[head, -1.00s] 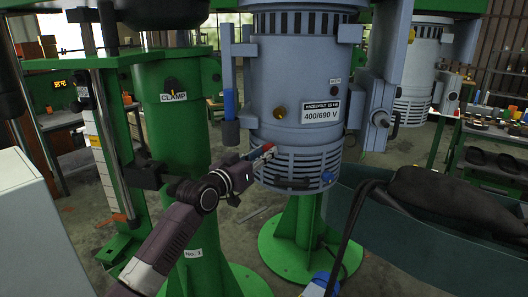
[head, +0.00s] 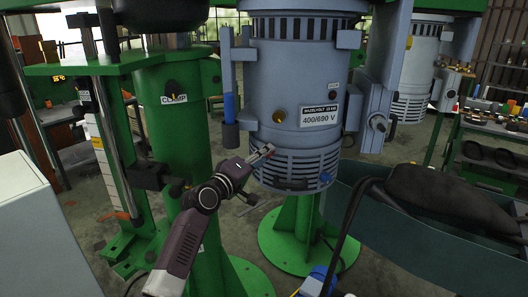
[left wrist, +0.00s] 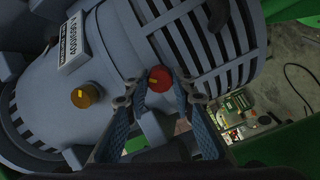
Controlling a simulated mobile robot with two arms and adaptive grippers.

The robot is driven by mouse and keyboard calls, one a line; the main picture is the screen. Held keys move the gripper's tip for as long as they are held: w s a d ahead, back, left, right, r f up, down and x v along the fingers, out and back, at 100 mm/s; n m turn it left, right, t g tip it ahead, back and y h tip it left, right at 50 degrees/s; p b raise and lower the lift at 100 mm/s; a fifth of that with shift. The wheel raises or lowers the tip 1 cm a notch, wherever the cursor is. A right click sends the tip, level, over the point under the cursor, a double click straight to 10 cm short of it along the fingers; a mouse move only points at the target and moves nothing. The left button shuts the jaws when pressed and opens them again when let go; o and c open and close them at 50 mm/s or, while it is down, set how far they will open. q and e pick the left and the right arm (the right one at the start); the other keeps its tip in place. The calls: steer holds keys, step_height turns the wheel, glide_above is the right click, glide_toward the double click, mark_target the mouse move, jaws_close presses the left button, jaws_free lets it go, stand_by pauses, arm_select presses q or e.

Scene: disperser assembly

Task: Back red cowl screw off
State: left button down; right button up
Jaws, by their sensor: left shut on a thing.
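The blue-grey motor (head: 292,106) hangs upright with a slotted cowl (head: 300,168) at its lower end. The red cowl screw (left wrist: 160,79) sits at the edge of the slots in the left wrist view, with a yellow mark on its face. My left gripper (left wrist: 157,92) has one finger on each side of the screw and is shut on it. In the head view my left gripper (head: 263,152) meets the cowl's front left side, and the screw is mostly hidden there. My right gripper cannot be made out.
An amber knob (head: 279,115) is on the motor above the cowl. A green column (head: 174,130) marked CLAMP stands left. A dark green bin (head: 420,228) with a black thing in it stands right. A blue-and-white thing (head: 316,284) shows at the bottom edge.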

arm_select(q)
steer(key=shift+r+n+p, duration=0.2)
steer(key=shift+n+p, duration=0.55)
steer(key=shift+n, duration=0.75)
steer(key=shift+r+n+p, duration=0.2)
steer(key=shift+n+p, duration=0.5)
steer(key=shift+n, duration=0.8)
steer(key=c, duration=1.6)
jaws_free()
steer(key=shift+f, duration=0.1)
steer(key=v, duration=1.2)
steer(key=shift+f, duration=0.1)
